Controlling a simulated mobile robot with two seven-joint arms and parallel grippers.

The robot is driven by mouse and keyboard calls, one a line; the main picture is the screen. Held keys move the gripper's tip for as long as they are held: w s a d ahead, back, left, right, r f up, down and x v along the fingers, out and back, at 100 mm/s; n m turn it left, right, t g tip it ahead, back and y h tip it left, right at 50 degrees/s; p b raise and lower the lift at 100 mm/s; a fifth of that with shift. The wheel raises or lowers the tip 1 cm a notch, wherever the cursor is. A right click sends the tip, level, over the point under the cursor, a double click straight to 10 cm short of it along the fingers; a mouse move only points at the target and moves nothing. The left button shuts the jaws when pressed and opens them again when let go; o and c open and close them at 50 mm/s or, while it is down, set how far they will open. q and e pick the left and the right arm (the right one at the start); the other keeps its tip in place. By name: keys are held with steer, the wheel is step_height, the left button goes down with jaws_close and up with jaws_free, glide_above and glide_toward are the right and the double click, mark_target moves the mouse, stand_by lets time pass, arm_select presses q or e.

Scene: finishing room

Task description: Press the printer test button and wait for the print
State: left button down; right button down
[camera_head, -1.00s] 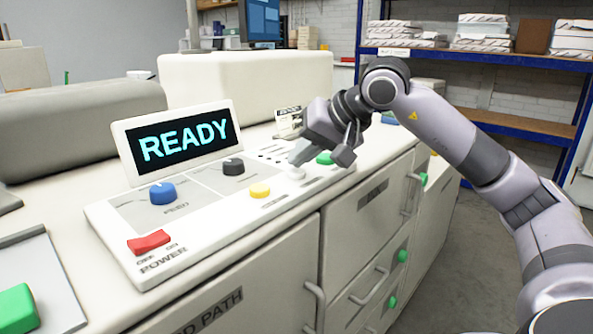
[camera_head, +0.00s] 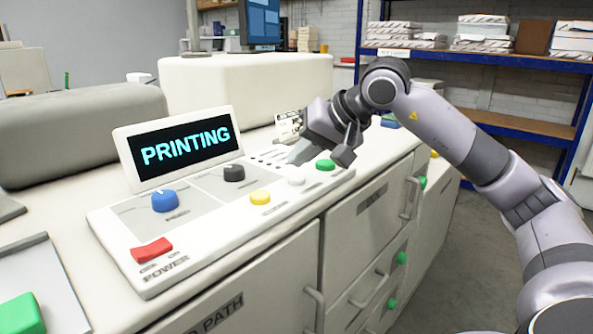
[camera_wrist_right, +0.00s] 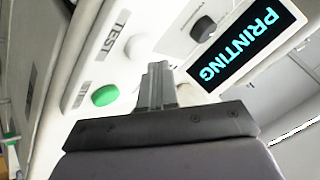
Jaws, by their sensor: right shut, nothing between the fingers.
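The printer's control panel (camera_head: 215,225) has a display (camera_head: 183,148) reading "PRINTING" in cyan; the same text shows in the right wrist view (camera_wrist_right: 248,45). A white button (camera_head: 296,180) sits between a yellow button (camera_head: 259,197) and a green button (camera_head: 325,165). In the right wrist view the white button (camera_wrist_right: 138,47) is beside the label "TEST". My right gripper (camera_head: 298,156) is shut and empty, just behind and above the white button, apart from it. Its shut fingers also show in the right wrist view (camera_wrist_right: 156,75). My left gripper is out of view.
A blue knob (camera_head: 165,201), a dark knob (camera_head: 233,173) and a red power switch (camera_head: 151,250) are on the panel. A small printed card (camera_head: 288,125) stands behind my right gripper. Blue shelving (camera_head: 480,57) stands at the back right. The floor (camera_head: 465,255) beside the machine is clear.

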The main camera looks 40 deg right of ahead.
mark_target(301, 177)
step_height(301, 177, up, 5)
steer(key=p, duration=0.5)
stand_by(7.2)
